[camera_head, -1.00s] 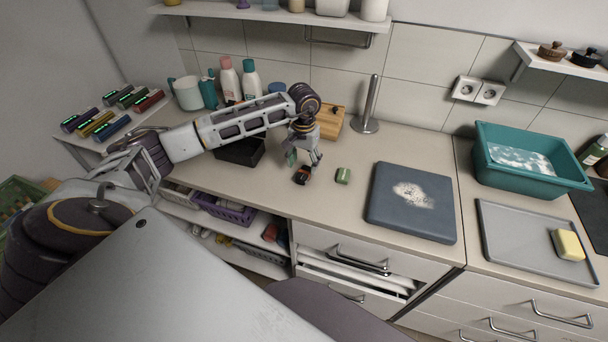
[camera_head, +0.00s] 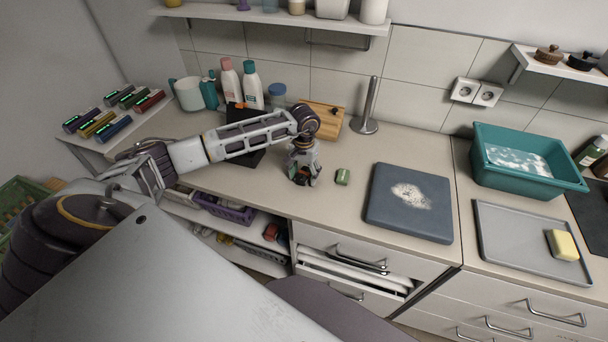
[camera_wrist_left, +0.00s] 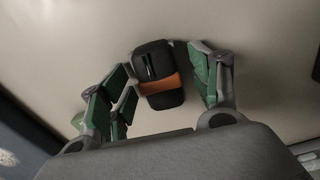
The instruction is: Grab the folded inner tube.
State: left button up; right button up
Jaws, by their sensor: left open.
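The folded inner tube is a small black bundle with an orange-brown band; it lies on the worktop in the wrist view (camera_wrist_left: 152,62). In the head view it is mostly hidden by my left gripper (camera_head: 303,180), with a dark bit showing at the fingers. My left gripper, also in the wrist view (camera_wrist_left: 165,82), is open, with green-padded fingers on either side of the tube. My right gripper is not in view.
A small green block (camera_head: 342,177) lies just right of the gripper. A dark slab (camera_head: 410,203) lies farther right. A dark panel or box (camera_head: 241,122) is behind my left arm, near bottles (camera_head: 252,86) and a wooden board (camera_head: 325,118). The worktop's front edge is close.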

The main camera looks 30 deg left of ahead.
aim_at(304, 172)
pick_arm(q)
jog(key=shift+f, duration=0.1)
jog(key=shift+c, duration=0.4)
jog(key=c, duration=1.1)
notch_tip(304, 172, up, 9)
jog(key=shift+b, duration=1)
jog(key=shift+r, duration=0.55)
